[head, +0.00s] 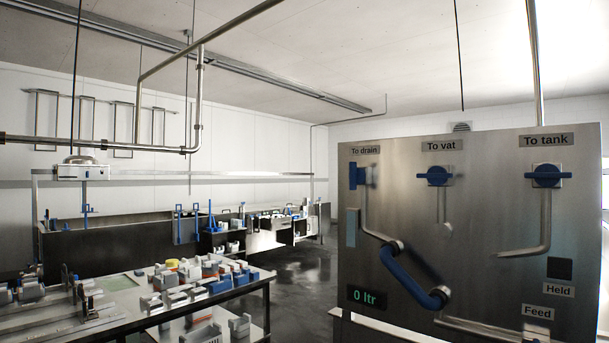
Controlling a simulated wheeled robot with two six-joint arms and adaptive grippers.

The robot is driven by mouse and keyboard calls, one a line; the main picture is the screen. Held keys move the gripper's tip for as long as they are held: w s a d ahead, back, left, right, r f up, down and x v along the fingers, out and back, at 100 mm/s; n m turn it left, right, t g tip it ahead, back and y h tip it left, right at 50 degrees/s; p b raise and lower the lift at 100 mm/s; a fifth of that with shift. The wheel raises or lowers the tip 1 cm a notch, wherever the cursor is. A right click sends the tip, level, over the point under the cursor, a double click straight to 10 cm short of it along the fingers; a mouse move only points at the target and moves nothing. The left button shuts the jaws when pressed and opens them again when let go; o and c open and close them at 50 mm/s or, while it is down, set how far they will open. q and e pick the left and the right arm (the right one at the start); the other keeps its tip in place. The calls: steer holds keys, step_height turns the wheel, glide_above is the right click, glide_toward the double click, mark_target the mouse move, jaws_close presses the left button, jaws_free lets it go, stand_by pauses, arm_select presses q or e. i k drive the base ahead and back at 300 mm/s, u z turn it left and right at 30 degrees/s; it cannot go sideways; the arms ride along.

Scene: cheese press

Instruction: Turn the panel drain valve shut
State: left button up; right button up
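The steel valve panel (480,220) stands at the right in the head view. Its drain valve (354,174) sits under the "To drain" label (365,150) at the panel's upper left, with its blue handle upright. The vat valve (438,176) and the tank valve (547,176) have their blue handles level. A blue curved pipe piece (413,276) joins the pipe below the drain valve to the pipe leading toward the "Feed" label (538,312). Neither of my grippers is in view.
A display (367,298) on the panel reads "0 ltr". A table (135,310) with moulds and several blue and grey parts stands at the lower left. A long dark vat (120,245) is behind it. Dark floor (305,280) lies open between table and panel.

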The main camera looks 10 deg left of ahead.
mark_target(357, 175)
steer(key=z, duration=0.15)
steer(key=i, duration=0.85)
steer(key=z, duration=0.55)
